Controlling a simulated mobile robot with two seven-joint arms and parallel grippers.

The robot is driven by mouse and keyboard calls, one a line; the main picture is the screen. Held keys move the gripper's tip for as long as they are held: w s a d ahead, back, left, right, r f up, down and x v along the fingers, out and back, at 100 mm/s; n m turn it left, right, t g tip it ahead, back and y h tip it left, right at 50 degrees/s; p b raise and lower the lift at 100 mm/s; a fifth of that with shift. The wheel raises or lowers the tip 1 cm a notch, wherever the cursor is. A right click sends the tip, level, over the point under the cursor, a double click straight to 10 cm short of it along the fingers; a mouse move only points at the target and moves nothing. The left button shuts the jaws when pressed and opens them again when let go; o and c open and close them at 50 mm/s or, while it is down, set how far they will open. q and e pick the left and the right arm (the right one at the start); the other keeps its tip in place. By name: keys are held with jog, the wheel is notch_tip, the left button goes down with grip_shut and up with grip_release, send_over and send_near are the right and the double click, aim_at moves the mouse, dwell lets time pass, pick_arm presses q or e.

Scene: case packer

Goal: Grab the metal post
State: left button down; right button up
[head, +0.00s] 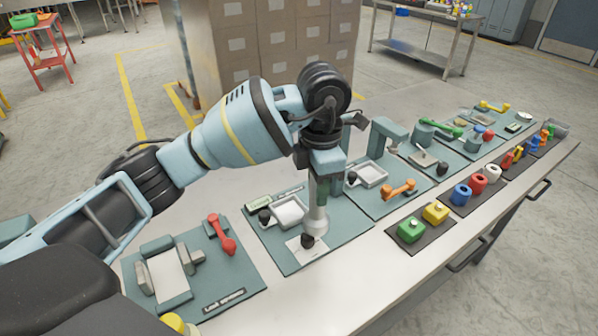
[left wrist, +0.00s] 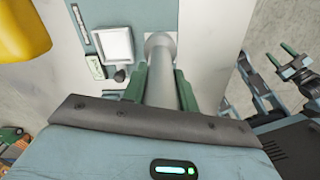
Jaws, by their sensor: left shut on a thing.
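The metal post (head: 317,222) is a grey upright cylinder with a wider lower end, at the second teal station on the bench. My left gripper (head: 319,190) comes down over it from above and is shut on its upper part. In the left wrist view, the green fingers of the left gripper (left wrist: 160,85) lie on either side of the post (left wrist: 161,50). I cannot tell whether the post's lower end touches the plate. My right gripper (left wrist: 282,54) shows at the right of the left wrist view, its green fingers apart and nothing seen between them.
A red handle (head: 222,234) lies on the nearer station. An orange handle (head: 398,189) and green and yellow blocks (head: 411,230) are to the right. Stacked cartons (head: 258,45) stand behind the bench.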

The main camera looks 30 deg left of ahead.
pick_arm(q)
jog(key=s+d, duration=0.2)
jog(key=d, duration=0.3)
jog(key=shift+s+d+r, duration=0.15)
jog(key=shift+s+r, duration=0.2)
jog(key=shift+s, duration=0.05)
